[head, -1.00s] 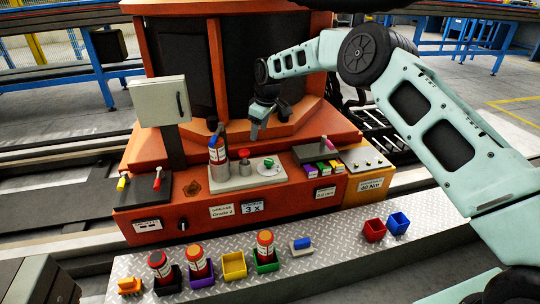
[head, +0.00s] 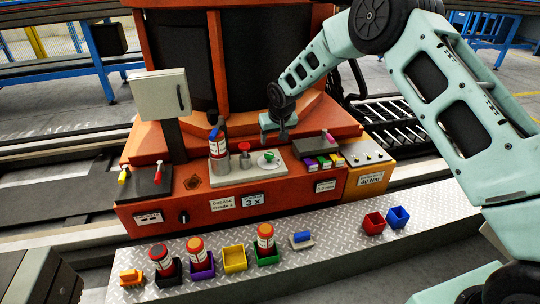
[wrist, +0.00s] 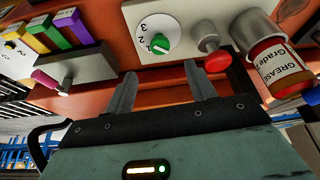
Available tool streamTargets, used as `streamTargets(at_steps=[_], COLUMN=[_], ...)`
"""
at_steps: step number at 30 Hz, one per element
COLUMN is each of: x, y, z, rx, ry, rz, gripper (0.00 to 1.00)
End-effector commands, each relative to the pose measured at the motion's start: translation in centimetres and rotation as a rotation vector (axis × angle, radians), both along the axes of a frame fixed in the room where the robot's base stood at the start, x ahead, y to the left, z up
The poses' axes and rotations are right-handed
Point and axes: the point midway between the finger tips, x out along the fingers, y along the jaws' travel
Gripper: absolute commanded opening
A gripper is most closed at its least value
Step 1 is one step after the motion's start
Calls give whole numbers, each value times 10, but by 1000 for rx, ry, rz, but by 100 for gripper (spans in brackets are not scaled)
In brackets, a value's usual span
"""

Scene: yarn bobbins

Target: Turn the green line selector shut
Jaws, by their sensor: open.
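The green line selector (head: 269,156) is a small green knob on a white round dial, on a pale plate on the orange machine. In the wrist view the green knob (wrist: 160,44) sits on the dial with the numbers 1, 2 and 3 around its edge. My gripper (wrist: 155,72) is open and empty, its two fingers pointing toward the plate with the knob just beyond them, apart from it. In the head view my gripper (head: 275,137) hangs just behind and above the dial; its fingertips are hard to make out.
A red-topped plunger (head: 244,147) and a grease cartridge (head: 217,143) stand left of the dial. Purple, green and yellow blocks (head: 323,161) sit to its right. A metal ledge (head: 335,246) in front holds several small bins and cartridges. A grey box (head: 160,95) stands at left.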

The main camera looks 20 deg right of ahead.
Motion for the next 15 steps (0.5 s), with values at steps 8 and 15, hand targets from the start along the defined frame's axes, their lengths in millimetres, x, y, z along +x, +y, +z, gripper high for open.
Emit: streamTargets(at_steps=[8,15], x=[22,35], y=[3,4], z=[-57,-86], rx=[1,0], ry=[2,1], rz=[0,1], gripper=[55,55])
